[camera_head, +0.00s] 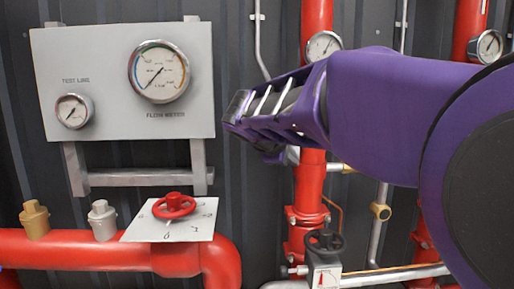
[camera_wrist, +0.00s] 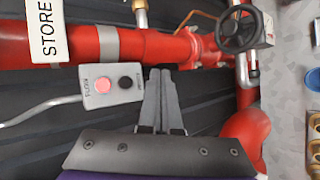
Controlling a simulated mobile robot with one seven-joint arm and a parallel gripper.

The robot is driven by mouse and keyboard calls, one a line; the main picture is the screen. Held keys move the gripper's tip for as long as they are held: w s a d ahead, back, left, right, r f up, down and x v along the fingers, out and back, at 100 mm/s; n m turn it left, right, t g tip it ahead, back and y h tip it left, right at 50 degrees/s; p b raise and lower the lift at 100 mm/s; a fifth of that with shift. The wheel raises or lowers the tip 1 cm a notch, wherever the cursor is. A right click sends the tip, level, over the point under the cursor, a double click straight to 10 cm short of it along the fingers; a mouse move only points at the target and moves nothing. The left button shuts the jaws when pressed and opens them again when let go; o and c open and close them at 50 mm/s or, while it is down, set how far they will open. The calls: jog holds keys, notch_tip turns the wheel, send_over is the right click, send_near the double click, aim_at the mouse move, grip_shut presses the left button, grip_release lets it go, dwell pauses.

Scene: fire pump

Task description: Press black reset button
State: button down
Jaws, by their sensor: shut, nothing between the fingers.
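A small grey control box (camera_wrist: 93,99) with a lit red button (camera_wrist: 103,85) and a black button (camera_wrist: 125,82) shows in the wrist view. The black button is on the side of the box nearer my gripper. My gripper (camera_wrist: 161,71) is shut and empty, its fingers pointing up the picture. The fingertips are just right of the box and the black button; I cannot tell their depth from it. In the head view my purple arm reaches in from the right. The box does not show there, and the fingers cannot be made out.
Thick red pipes (camera_wrist: 165,48) run beyond the box, with a black handwheel (camera_wrist: 239,27) at the right. A grey conduit (camera_wrist: 40,110) meets the box from the left. The head view shows a gauge panel (camera_head: 105,100) and a red handwheel (camera_head: 174,205) on the left.

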jog(key=w+p, duration=0.4)
jog(key=w, duration=0.5)
dwell(2.3)
jog(key=shift+w+p, duration=0.3)
jog(key=shift+w, duration=0.05)
jog(key=shift+w+p, duration=0.3)
jog(key=shift+w, duration=0.2)
dwell(0.5)
dwell(0.4)
jog(key=shift+s+b, duration=0.6)
jog(key=shift+s, duration=0.35)
